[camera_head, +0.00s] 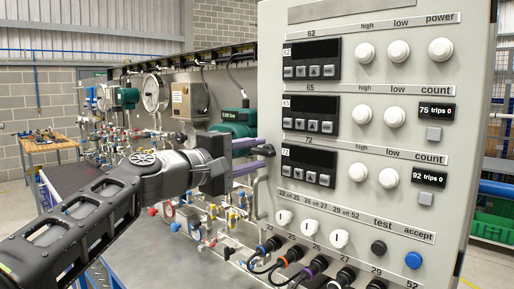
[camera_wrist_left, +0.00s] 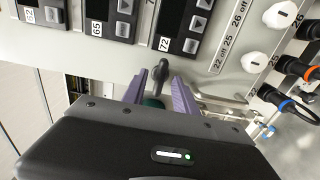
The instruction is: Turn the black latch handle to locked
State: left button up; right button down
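The black latch handle (camera_wrist_left: 159,72) sticks out at the edge of the grey panel (camera_wrist_left: 100,60) in the left wrist view. In the head view the latch handle (camera_head: 265,150) shows at the panel's left edge, partly hidden by my fingers. My left gripper (camera_wrist_left: 158,84) has its two purple fingers apart, one on each side of the handle. A gap shows between the handle and the fingers, so it is not gripped. In the head view the left gripper (camera_head: 254,155) reaches in from the left with its fingertips at the panel edge. My right gripper is not in view.
The panel face carries black displays (camera_head: 313,59), white knobs (camera_head: 441,50), a blue button (camera_head: 413,260) and cable plugs (camera_head: 270,246) along the bottom. Gauges and pipework (camera_head: 155,93) stand behind my left arm. A wooden table (camera_head: 47,144) stands far left.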

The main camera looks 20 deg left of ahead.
pick_arm(q)
jog(key=shift+w+d, duration=0.15)
jog(key=shift+w, duration=0.35)
jog(key=shift+c, duration=0.3)
grip_shut()
